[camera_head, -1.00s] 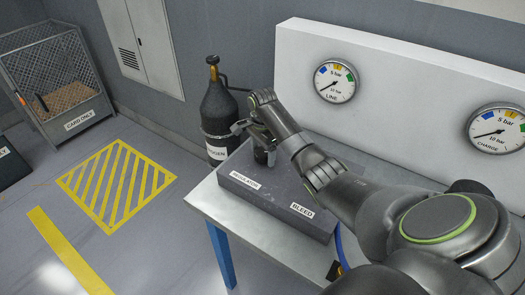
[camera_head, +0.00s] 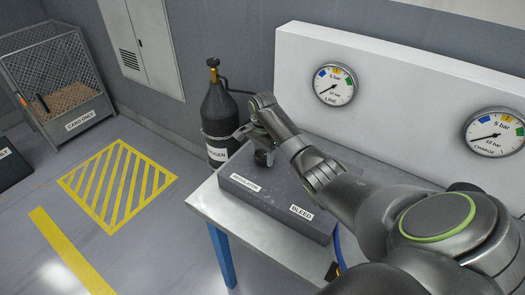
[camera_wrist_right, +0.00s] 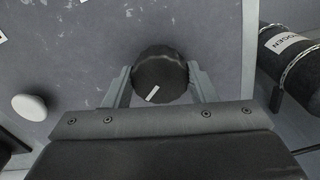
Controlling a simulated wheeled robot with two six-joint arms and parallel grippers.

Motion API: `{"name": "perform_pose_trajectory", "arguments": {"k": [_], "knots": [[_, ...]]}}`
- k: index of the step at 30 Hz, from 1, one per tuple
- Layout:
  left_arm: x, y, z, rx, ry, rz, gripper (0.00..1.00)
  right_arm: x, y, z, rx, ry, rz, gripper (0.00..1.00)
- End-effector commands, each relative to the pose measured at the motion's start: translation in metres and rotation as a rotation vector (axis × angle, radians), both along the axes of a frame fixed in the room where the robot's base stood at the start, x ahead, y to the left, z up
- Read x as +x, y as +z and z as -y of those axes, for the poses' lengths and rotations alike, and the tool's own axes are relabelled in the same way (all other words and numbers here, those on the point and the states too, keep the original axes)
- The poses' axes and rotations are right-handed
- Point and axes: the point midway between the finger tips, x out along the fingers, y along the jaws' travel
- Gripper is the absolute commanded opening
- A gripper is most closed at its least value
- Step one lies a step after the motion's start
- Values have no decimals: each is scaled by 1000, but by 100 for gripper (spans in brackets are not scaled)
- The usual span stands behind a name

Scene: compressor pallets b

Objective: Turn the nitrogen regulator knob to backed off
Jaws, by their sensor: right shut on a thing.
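The nitrogen regulator knob (camera_wrist_right: 158,70) is a dark round knob with a white mark near its lower edge in the right wrist view. My right gripper (camera_wrist_right: 161,84) is shut on it, with one finger on each side. In the head view the right gripper (camera_head: 257,144) points down at the back of the grey block (camera_head: 270,205), behind the REGULATOR label (camera_head: 244,184). The knob (camera_head: 264,158) is mostly hidden there by the gripper. My left gripper is not in view.
A dark nitrogen cylinder (camera_head: 218,110) stands behind the table (camera_head: 205,205). A white panel (camera_head: 400,85) carries the LINE gauge (camera_head: 334,85) and CHARGE gauge (camera_head: 495,133); both needles point low left. A white round knob (camera_wrist_right: 30,107) lies left in the wrist view.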

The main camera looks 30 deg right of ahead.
Motion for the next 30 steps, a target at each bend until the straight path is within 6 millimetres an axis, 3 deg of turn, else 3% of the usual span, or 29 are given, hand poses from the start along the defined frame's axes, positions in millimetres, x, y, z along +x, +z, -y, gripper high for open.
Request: {"name": "perform_pose_trajectory", "arguments": {"k": [3,12,30], "knots": [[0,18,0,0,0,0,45,-1,5,-1,2,92,-4,29],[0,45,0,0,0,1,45,-1,5,0,3,373,-3,29],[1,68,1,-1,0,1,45,-1,2,0,1,817,-1,29]]}}
